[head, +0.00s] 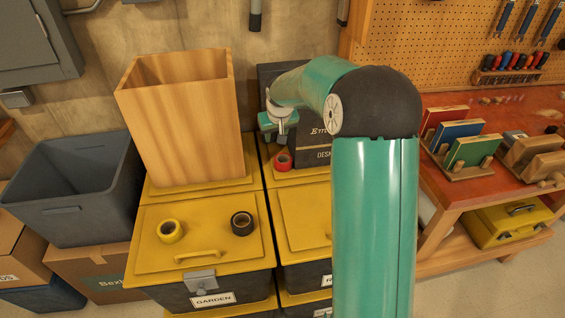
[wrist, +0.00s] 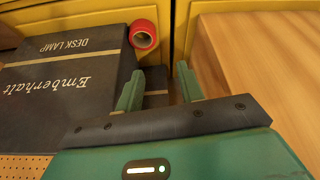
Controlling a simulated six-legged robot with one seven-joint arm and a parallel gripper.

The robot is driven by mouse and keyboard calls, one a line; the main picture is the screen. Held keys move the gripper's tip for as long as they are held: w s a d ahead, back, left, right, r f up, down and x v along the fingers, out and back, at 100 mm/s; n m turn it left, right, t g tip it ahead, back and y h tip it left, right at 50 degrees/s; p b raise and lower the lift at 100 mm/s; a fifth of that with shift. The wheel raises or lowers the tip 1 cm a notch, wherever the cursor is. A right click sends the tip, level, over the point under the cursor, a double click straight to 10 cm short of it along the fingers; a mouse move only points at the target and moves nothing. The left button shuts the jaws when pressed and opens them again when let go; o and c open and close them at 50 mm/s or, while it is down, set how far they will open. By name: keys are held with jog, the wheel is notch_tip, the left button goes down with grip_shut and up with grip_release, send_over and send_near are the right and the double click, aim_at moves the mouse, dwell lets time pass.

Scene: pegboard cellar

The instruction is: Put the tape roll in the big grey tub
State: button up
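Three tape rolls are in view: a yellow tape roll (head: 171,231) and a black tape roll (head: 242,223) on the front left yellow lid, and a red tape roll (head: 283,162) on a yellow lid further back. The red one also shows in the wrist view (wrist: 143,35), beyond my fingertips. The big grey tub (head: 62,211) stands at the far left, open at the top; its visible inside looks empty. My gripper (head: 279,130) is above and behind the red roll. In the wrist view its two fingers (wrist: 159,82) are apart with nothing held between them.
A tall open wooden bin (head: 185,135) stands between my gripper and the grey tub. A dark desk lamp box (wrist: 75,85) is close beside my gripper. A red-topped bench (head: 500,150) with books is at the right. Cardboard boxes (head: 95,272) are below the tub.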

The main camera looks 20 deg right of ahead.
send_near(276, 161)
jog(key=f, duration=0.1)
jog(key=w+f, duration=0.1)
jog(key=w, duration=0.1)
jog(key=shift+w+d+f, duration=0.25)
jog(key=shift+f, duration=0.15)
jog(key=x, duration=0.2)
jog(key=s+x, duration=0.1)
jog(key=x, duration=0.1)
jog(key=shift+f, duration=0.35)
jog(key=shift+w+f, duration=0.2)
jog(key=shift+f, duration=0.2)
grip_shut()
